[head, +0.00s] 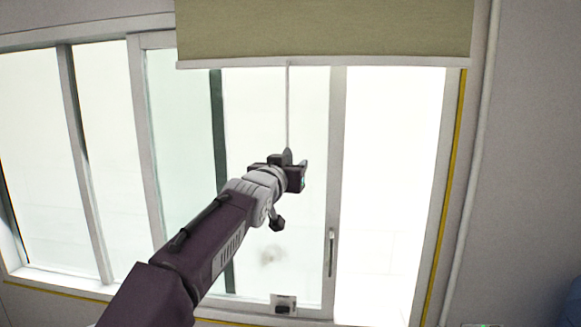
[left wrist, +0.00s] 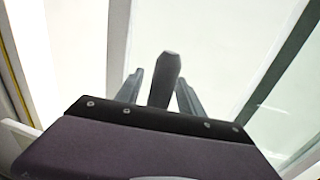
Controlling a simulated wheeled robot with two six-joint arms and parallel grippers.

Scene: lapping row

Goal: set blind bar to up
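The olive roller blind (head: 325,28) hangs across the top of the window. Its pale bottom bar (head: 400,62) sits near the upper edge of the glass, a little tilted in view. A thin cord (head: 288,105) hangs from the bar to a dark pull (head: 287,156). My left gripper (head: 296,168) is at this pull. In the left wrist view the dark pull (left wrist: 165,80) stands between my two fingers (left wrist: 160,92). The fingers are apart, with a gap showing on the pull's left side; contact on the right is unclear. My right gripper is out of view.
The bright window has upright frames and a sliding panel with a long handle (head: 331,252). A small dark-and-grey fitting (head: 284,304) sits at the bottom of the frame. A pale pipe (head: 471,170) runs down the wall at right. A blue object (head: 574,302) shows at the right edge.

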